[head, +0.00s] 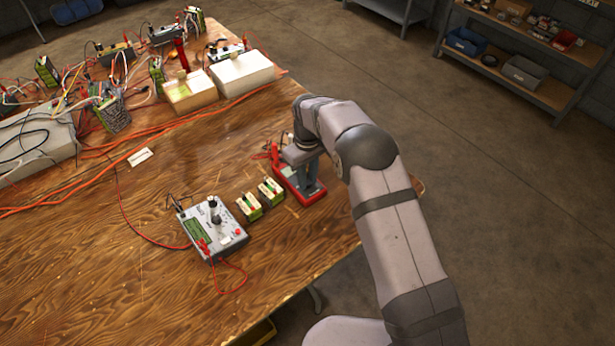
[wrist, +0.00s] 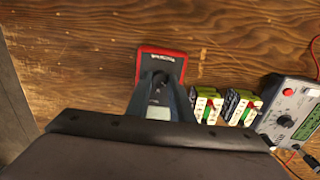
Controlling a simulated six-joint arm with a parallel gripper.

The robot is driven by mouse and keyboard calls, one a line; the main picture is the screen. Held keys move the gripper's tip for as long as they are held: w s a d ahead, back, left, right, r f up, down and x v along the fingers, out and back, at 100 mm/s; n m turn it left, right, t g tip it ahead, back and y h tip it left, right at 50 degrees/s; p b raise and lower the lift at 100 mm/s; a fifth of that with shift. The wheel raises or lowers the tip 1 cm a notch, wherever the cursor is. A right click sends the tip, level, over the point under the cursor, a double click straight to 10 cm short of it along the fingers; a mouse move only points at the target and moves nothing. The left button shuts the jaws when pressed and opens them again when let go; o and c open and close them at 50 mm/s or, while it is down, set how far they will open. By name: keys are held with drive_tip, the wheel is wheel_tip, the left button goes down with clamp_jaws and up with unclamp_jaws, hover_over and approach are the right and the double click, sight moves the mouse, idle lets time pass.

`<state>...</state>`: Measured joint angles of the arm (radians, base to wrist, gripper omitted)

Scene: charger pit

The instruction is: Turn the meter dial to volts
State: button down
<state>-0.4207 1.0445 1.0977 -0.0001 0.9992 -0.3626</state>
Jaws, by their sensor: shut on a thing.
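The red meter (head: 315,199) lies flat on the wooden table near its right edge. My gripper (head: 307,178) points down over the meter. In the wrist view my gripper (wrist: 160,86) has its dark fingers shut on the dark dial (wrist: 158,77) in the middle of the meter's face. The fingers and arm cover most of the dial, so its pointer and setting cannot be read.
Two small green-and-cream battery packs (head: 248,207) stand left of the meter. Cables, batteries and white boxes (head: 242,72) crowd the table's far side. The table's right edge is close to the meter.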

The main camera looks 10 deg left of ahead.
sight(308, 182)
drive_tip(key=shift+m, duration=0.3)
drive_tip(key=m, duration=0.5)
drive_tip(key=shift+b, duration=0.3)
drive_tip(key=m, duration=0.6)
drive_tip(key=shift+w, duration=0.1)
drive_tip(key=c, duration=1.6)
unclamp_jaws()
drive_tip(key=shift+o, duration=0.2)
drive_tip(key=shift+r, duration=0.1)
drive_tip(key=shift+r+b, duration=0.95)
drive_tip(key=shift+r, duration=2.7)
